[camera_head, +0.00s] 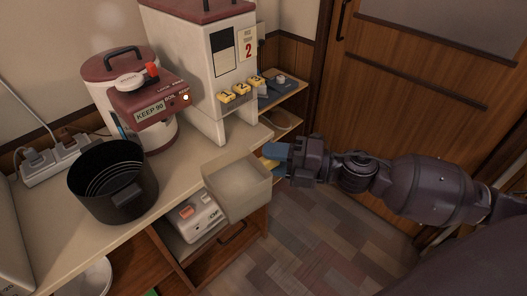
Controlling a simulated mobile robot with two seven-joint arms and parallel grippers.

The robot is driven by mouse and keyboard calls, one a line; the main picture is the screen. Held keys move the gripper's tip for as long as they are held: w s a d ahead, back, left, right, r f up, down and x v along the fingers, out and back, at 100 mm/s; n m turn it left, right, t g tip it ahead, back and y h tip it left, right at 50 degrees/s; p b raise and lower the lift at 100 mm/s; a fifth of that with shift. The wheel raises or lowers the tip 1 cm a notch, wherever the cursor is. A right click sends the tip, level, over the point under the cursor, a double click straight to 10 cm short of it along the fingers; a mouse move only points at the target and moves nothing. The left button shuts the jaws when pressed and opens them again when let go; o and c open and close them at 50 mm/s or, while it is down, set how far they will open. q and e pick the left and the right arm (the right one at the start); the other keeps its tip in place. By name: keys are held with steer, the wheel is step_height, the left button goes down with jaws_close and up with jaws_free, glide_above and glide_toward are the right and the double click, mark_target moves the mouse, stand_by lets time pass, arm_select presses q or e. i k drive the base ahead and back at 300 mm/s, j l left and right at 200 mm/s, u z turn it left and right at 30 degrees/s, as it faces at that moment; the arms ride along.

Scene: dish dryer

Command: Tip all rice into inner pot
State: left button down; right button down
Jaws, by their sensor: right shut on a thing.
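The inner pot (146,196) is a black pot with level rings inside; it stands upright on the left part of the counter. Its visible inside is dark, with no rice to be seen. A pale, translucent open box (232,205) is at the counter's front edge, below the white dispenser (205,75). It looks level. Its inside is pale, and I cannot tell how much rice it holds. My left gripper is not in view.
A white cooker (162,130) with a dark red panel stands behind the pot. A power strip (60,160) with plugs lies at the left. A small white appliance (200,218) sits on a lower shelf below the box. The counter between pot and box is clear.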

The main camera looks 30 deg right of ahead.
mark_target(114, 180)
steer(key=k+j+u, duration=0.1)
steer(key=k+j, duration=0.3)
steer(key=j, duration=0.25)
steer(key=k+j+u, duration=0.15)
steer(key=j, duration=0.2)
steer(key=k+j+u, duration=0.1)
steer(key=k+j, duration=0.3)
steer(key=j, duration=0.35)
steer(key=k+u, duration=0.05)
